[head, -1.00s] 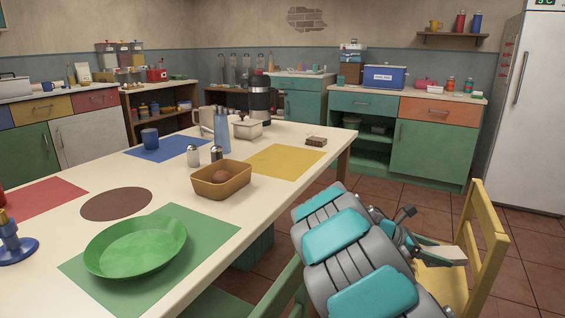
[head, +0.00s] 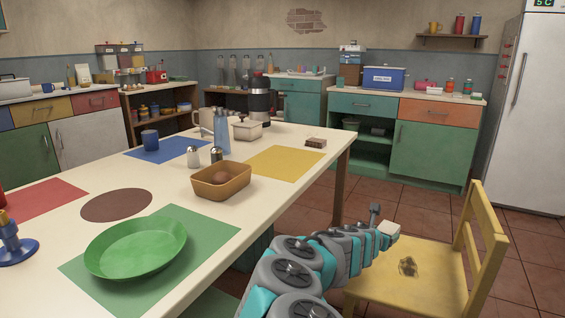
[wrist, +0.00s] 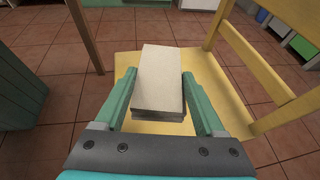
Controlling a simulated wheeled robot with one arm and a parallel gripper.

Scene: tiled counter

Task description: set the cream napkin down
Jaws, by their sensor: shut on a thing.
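The cream napkin (head: 389,228) is a pale, folded block at the end of my arm in the head view. In the wrist view the napkin (wrist: 160,85) lies between two green fingers. My gripper (wrist: 158,76) is shut on it. It holds the napkin over the yellow chair (head: 415,285), near the back left edge of the seat. The chair seat also shows below the napkin in the wrist view (wrist: 205,95). The gap between napkin and seat is hard to judge.
A long cream table (head: 60,225) stands at the left, with a green plate (head: 135,248), a brown basket (head: 220,182) and a yellow mat (head: 285,162). The chair has a raised yellow backrest (head: 485,235) at the right and a dark patch (head: 408,267) on its seat.

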